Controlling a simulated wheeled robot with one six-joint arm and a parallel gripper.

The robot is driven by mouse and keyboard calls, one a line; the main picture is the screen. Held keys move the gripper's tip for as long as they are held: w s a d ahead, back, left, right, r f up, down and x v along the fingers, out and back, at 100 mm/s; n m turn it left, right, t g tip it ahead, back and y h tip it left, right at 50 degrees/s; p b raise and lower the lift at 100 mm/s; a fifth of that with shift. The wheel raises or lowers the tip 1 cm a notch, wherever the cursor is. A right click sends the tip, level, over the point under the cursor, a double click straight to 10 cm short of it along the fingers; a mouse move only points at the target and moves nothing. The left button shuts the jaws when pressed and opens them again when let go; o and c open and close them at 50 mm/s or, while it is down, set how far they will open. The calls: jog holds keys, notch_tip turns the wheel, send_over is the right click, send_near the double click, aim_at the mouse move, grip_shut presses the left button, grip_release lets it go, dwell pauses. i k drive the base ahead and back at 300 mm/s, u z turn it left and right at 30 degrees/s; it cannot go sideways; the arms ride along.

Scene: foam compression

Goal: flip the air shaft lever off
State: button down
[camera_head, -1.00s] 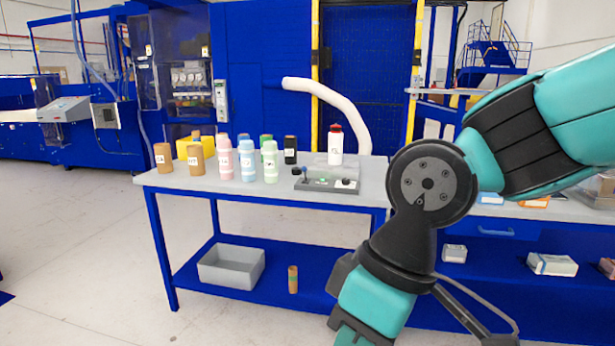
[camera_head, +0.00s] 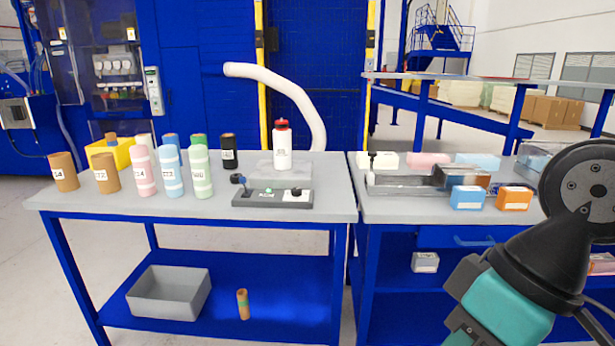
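A low grey control panel (camera_head: 272,197) lies on the left grey-topped bench, near its front edge. No label reads "air shaft", and the lever's on or off position is too small to tell. My arm is at the lower right, well apart from the panel. My gripper is out of the picture.
Several labelled bottles and rolls stand left of the panel; a white red-capped bottle (camera_head: 282,146) stands behind it. The right bench holds a blue box (camera_head: 468,198), an orange box (camera_head: 514,199) and a clear-walled fixture. A grey bin (camera_head: 170,291) sits on the lower shelf.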

aim_at(242, 179)
jog(key=z, duration=0.15)
jog(key=i, duration=1.35)
jog(key=u, duration=0.65)
